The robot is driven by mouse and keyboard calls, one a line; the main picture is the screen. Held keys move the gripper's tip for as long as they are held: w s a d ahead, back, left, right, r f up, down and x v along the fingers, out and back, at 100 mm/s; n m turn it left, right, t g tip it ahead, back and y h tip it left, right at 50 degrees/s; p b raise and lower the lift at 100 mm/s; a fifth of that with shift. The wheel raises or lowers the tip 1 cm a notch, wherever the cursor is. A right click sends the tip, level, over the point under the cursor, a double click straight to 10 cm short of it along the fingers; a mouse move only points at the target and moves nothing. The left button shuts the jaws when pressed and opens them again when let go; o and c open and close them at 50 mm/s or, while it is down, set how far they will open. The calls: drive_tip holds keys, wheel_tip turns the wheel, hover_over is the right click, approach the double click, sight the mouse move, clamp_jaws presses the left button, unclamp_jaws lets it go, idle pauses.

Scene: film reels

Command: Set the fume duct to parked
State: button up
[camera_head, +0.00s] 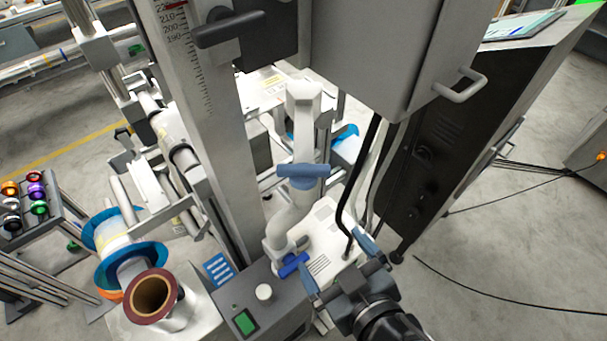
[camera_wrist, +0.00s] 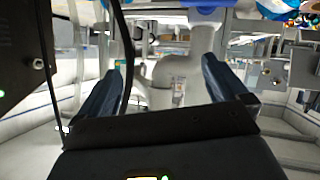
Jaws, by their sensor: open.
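The fume duct (camera_head: 290,222) is a white jointed pipe standing in the middle of the machine in the head view. It has a blue crosspiece (camera_head: 303,171) partway up and a blue piece (camera_head: 293,265) near its foot. Its upper end is a white, angular hood (camera_head: 303,97). My gripper (camera_head: 336,262) is open and empty, just right of the duct's foot, with its blue fingers spread. In the wrist view, a white pipe (camera_wrist: 180,72) that looks like the duct shows between the fingers, beyond them. I cannot tell the exact gap.
A grey column (camera_head: 212,130) with a scale stands left of the duct. A grey cabinet (camera_head: 385,50) with a handle overhangs on the right, beside a black panel (camera_head: 425,150). Black cables hang close to my gripper.

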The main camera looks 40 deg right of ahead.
drive_tip(key=w+a+r+m+t+h, duration=0.1)
drive_tip(key=w+r+m+h, duration=0.2)
drive_tip(key=w+r, duration=0.1)
drive_tip(key=m+h+b, duration=0.1)
drive_tip(key=m+h, duration=0.4)
approach(303, 177)
drive_tip(key=x, duration=0.4)
drive_tip(key=p+x, duration=0.1)
drive_tip(key=x, duration=0.4)
drive_tip(key=shift+w+d+r+p, duration=0.1)
drive_tip(key=shift+w+d+p, duration=0.1)
drive_tip(key=shift+p, duration=0.15)
drive_tip(key=shift+w+d, duration=0.45)
drive_tip(key=shift+w, duration=0.05)
drive_tip(key=shift+c, duration=0.4)
drive_tip(key=c, duration=1.1)
